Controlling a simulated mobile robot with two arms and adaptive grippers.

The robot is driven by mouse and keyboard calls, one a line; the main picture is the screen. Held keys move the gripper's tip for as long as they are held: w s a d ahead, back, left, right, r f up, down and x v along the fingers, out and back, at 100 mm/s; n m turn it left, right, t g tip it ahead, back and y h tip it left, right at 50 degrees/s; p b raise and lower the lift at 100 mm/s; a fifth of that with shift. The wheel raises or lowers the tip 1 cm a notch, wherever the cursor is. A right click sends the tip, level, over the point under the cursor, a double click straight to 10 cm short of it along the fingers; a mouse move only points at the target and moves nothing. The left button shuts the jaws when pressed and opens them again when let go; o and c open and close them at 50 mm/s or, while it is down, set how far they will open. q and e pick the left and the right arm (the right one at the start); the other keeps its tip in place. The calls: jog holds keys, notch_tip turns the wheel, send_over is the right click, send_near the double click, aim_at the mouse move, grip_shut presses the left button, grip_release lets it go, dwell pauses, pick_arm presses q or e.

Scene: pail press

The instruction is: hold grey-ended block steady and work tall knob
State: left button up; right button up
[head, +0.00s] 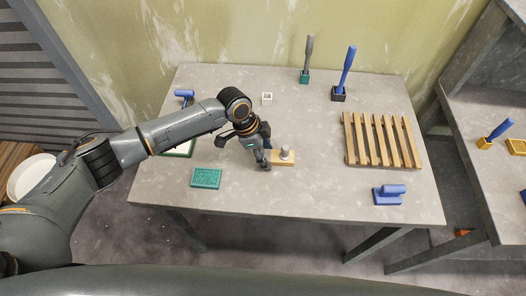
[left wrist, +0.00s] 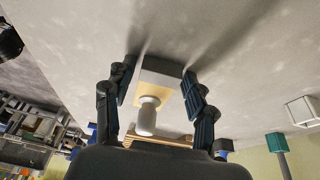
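The grey-ended block (head: 278,162) is a light wooden block on the table with a tall, rounded grey-white knob (head: 285,154) standing on it. In the left wrist view the block's grey end (left wrist: 162,66) and the knob (left wrist: 147,114) show between my fingers. My left gripper (head: 264,165) reaches down at the block's left end. Its fingers (left wrist: 160,84) stand on either side of the block, open, with what look like narrow gaps. My right gripper is not in view.
A slatted wooden rack (head: 382,140) and a blue handled block (head: 389,195) are to the right. A small white box (head: 267,99) sits near the back.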

pick_arm(q)
jog(key=shift+r, duration=0.1)
grip_shut()
dwell(1.3)
jog(key=shift+o, duration=2.2)
grip_release()
jog(key=v, duration=1.2)
